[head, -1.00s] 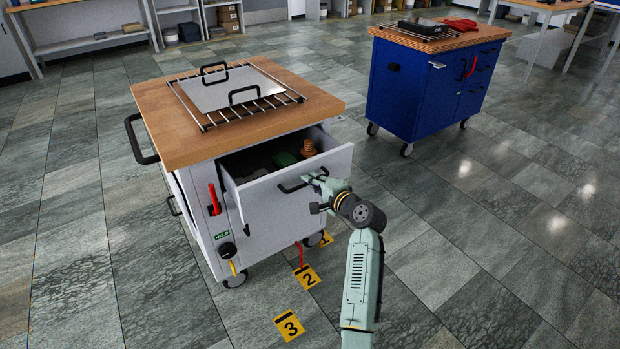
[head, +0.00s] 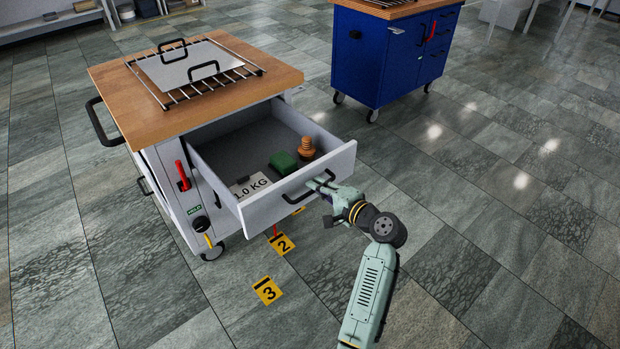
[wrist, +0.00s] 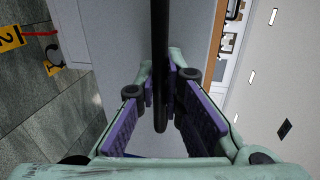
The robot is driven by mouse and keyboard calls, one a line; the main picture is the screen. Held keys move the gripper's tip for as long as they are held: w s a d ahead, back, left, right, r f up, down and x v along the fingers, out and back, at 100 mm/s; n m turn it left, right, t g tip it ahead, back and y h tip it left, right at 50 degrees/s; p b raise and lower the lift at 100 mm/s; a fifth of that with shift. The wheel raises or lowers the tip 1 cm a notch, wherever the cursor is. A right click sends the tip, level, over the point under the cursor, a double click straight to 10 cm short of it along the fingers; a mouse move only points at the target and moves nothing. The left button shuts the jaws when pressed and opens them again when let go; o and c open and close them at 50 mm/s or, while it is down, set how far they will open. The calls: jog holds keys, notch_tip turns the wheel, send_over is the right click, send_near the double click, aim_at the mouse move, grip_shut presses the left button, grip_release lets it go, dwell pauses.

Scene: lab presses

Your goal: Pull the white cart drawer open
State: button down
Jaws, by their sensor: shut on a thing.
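The white cart (head: 178,208) has a wooden top, and its upper drawer (head: 295,198) stands pulled well out toward me. A black bar handle (head: 296,190) runs across the drawer front. My gripper (head: 318,184) is at the right part of this handle. In the wrist view the black handle bar (wrist: 161,60) passes between the purple pads of my gripper (wrist: 163,105), which is shut on it. Inside the drawer lie a white plate marked 1.0 KG (head: 250,186), a green block (head: 283,162) and an orange-brown ridged knob (head: 307,148).
A metal sheet with black handles (head: 190,65) lies on a wire rack (head: 240,75) on the cart top. A blue cart (head: 385,55) stands behind at the right. Yellow markers 2 (head: 282,244) and 3 (head: 268,290) are on the floor. The floor at right is clear.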

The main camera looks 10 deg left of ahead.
jog(key=shift+s+d, duration=0.25)
jog(key=shift+d, duration=0.05)
jog(key=c, duration=1.7)
grip_release()
jog(key=v, duration=1.2)
jog(key=shift+f, duration=0.1)
